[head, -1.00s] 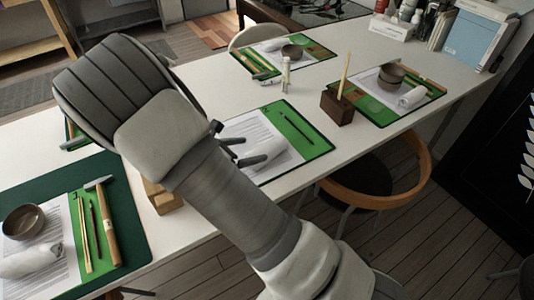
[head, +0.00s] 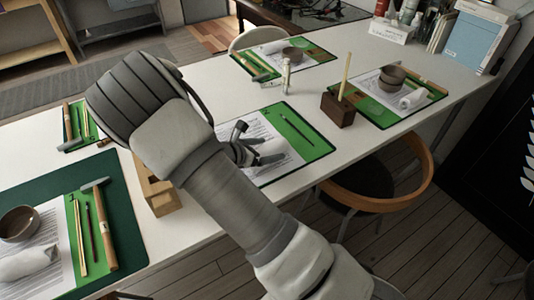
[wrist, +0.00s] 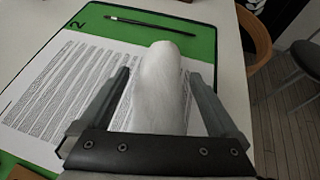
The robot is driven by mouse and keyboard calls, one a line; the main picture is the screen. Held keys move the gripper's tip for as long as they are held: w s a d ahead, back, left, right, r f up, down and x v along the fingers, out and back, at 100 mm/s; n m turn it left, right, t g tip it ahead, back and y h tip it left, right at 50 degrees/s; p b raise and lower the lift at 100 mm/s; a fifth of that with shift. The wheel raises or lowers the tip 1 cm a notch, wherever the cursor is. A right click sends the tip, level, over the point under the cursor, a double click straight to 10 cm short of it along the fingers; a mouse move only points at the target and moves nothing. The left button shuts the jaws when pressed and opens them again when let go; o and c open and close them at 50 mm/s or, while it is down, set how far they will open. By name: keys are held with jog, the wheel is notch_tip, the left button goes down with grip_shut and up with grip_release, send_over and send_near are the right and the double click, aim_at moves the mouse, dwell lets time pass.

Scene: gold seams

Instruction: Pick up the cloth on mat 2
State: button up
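Mat 2 (head: 310,126) is a green mat with a printed sheet at the middle of the white table. It also shows in the wrist view (wrist: 205,42), with the number 2 at its upper left. The white rolled cloth (wrist: 162,88) lies over the sheet. My gripper (wrist: 160,76) is open, with one finger on each side of the cloth and small gaps between. In the head view my gripper (head: 252,145) is low over the mat's left part, and I cannot make out the cloth there.
A dark brush (wrist: 148,24) lies on the green part of mat 2. A wooden block with a stick (head: 338,110) stands to its right, a small pale bottle (head: 286,76) behind. A wooden holder (head: 160,195) is at left. A chair (head: 385,190) stands at the front edge.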

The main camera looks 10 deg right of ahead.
jog(key=c, duration=1.1)
jog(key=shift+r, duration=0.15)
